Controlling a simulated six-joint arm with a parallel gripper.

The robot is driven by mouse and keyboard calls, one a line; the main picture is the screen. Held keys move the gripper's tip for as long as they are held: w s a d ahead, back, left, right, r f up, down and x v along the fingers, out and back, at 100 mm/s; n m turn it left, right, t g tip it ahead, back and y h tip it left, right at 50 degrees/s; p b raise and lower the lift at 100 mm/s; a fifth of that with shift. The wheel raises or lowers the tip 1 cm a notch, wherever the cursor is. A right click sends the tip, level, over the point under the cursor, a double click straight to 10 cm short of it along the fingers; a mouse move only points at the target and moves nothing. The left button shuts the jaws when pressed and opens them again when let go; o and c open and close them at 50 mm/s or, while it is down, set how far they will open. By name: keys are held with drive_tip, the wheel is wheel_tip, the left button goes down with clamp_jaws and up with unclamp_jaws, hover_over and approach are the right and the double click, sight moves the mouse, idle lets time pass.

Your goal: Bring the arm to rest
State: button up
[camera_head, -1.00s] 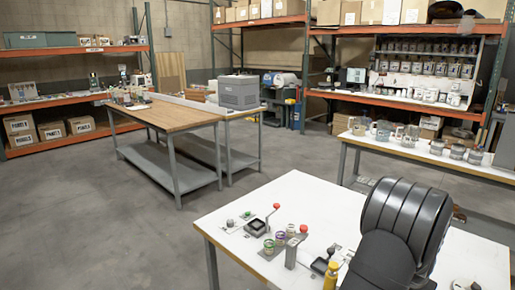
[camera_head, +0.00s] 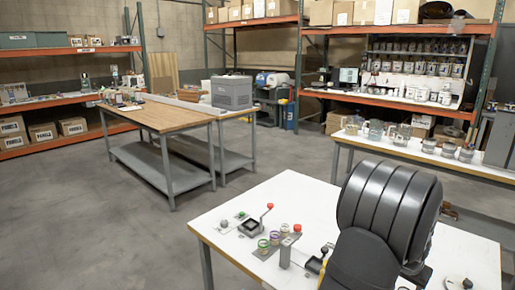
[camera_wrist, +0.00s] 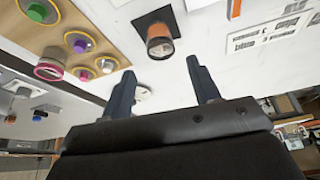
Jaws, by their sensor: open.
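My gripper (camera_wrist: 163,95) shows in the wrist view as two dark blue fingers set well apart with nothing between them. It is open and empty, above the white table. In the head view my dark arm covers the right part of the white table (camera_head: 240,195), and my gripper's fingers are hidden there.
A wooden workbench (camera_head: 160,115) is farther back. Shelves line the walls. Open grey floor (camera_head: 90,215) lies at the left.

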drive_tip(key=x, duration=0.7)
drive_tip(key=shift+f, duration=0.15)
drive_tip(key=shift+w+d, duration=0.1)
drive_tip(key=shift+d, duration=0.1)
wheel_tip(320, 180, up, 4)
drive_tip(key=shift+f, duration=0.2)
drive_tip(key=s+d+r, duration=0.2)
drive_tip(key=s+r, duration=0.5)
drive_tip(key=s, duration=0.4)
drive_tip(key=w+a, duration=2.6)
drive_tip(key=w, duration=0.2)
drive_tip(key=shift+w+f, duration=0.15)
drive_tip(key=shift+w, duration=0.2)
drive_tip(key=s+d, duration=1.3)
drive_tip(key=d, duration=0.3)
drive_tip(key=shift+s, duration=0.25)
